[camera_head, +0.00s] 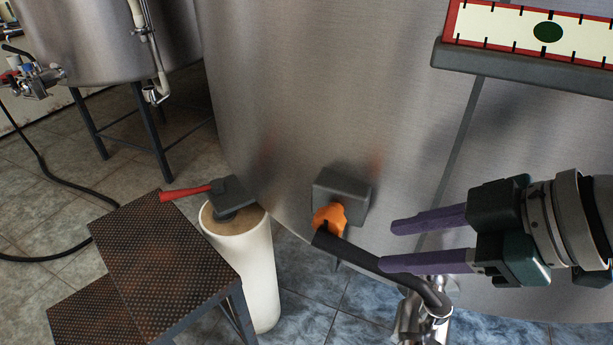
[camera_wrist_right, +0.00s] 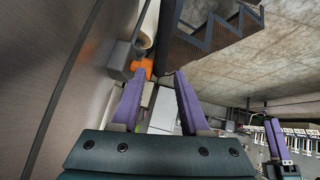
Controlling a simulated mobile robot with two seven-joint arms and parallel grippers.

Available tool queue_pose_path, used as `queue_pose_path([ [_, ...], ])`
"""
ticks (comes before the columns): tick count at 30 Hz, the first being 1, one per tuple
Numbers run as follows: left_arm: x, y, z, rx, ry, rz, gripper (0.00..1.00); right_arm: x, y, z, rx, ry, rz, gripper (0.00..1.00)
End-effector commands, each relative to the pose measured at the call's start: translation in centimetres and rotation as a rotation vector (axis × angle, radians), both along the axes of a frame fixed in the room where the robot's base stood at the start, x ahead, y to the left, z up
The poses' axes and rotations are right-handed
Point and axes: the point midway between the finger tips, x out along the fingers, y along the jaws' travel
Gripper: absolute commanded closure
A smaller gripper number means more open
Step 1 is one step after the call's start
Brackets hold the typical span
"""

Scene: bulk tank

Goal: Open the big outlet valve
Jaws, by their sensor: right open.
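The outlet valve at the foot of the big steel tank has a long black lever handle (camera_head: 385,268) on a shiny steel pipe fitting (camera_head: 425,318). The handle slants up to the left, its end near an orange knob (camera_head: 329,218). My right gripper (camera_head: 390,246) comes in from the right, open and empty, its purple fingers pointing left. The lower finger overlaps the handle in the head view; I cannot tell if they touch. In the right wrist view the fingers (camera_wrist_right: 159,75) stand apart, with the orange knob beyond. My left gripper (camera_wrist_right: 275,138) seems to show small at lower right.
A grey box (camera_head: 342,186) sits on the tank wall behind the orange knob. A red-handled tool (camera_head: 187,192) lies on a white cylinder (camera_head: 243,268), beside rusty metal steps (camera_head: 168,250). A gauge board (camera_head: 500,28) is at upper right. Tiled floor shows below.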

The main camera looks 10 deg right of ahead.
Motion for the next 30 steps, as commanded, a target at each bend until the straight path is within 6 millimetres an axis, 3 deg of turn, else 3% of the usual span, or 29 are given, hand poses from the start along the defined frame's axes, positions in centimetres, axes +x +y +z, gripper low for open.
queue_pose_path([
  [13, 0.0, 0.1, -2.6, 0.006, -0.001, -0.004, 0.50, 4.1, 3.9, -5.5, 0.002, 0.001, 0.000, 0.56],
  [26, 0.0, 0.2, -2.8, 0.009, 0.000, -0.007, 0.50, 4.8, 4.6, -6.2, -0.001, 0.001, 0.001, 0.56],
  [30, 0.0, 0.2, -2.8, 0.009, 0.000, -0.007, 0.50, 4.8, 4.6, -6.2, -0.001, 0.001, 0.001, 0.70],
])
